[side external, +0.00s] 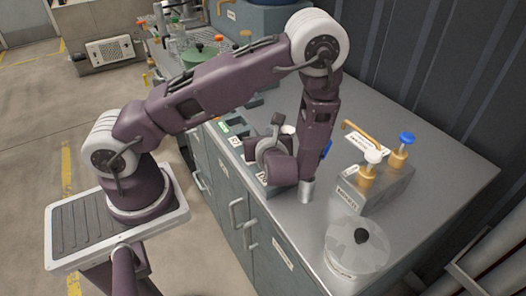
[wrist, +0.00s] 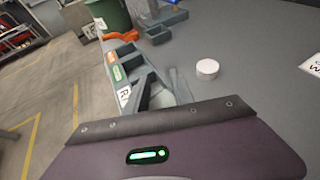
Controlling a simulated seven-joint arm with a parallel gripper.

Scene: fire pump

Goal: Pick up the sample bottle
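I cannot tell which is the sample bottle. My gripper is low over the counter, left of the block and apart from it; its fingers are mostly hidden by my own arm in the side view. In the wrist view its purple body fills the bottom, with a grey finger-like shape (wrist: 178,86) just beyond; its opening cannot be made out. Neither bottle shows in the wrist view.
A round translucent lidded container (side external: 356,250) stands at the counter's near right. A small white round piece (wrist: 207,68) sits on the counter. Grey compartments (wrist: 150,80) line the counter edge. A green pot (side external: 200,54) is farther back. A wall borders the right.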

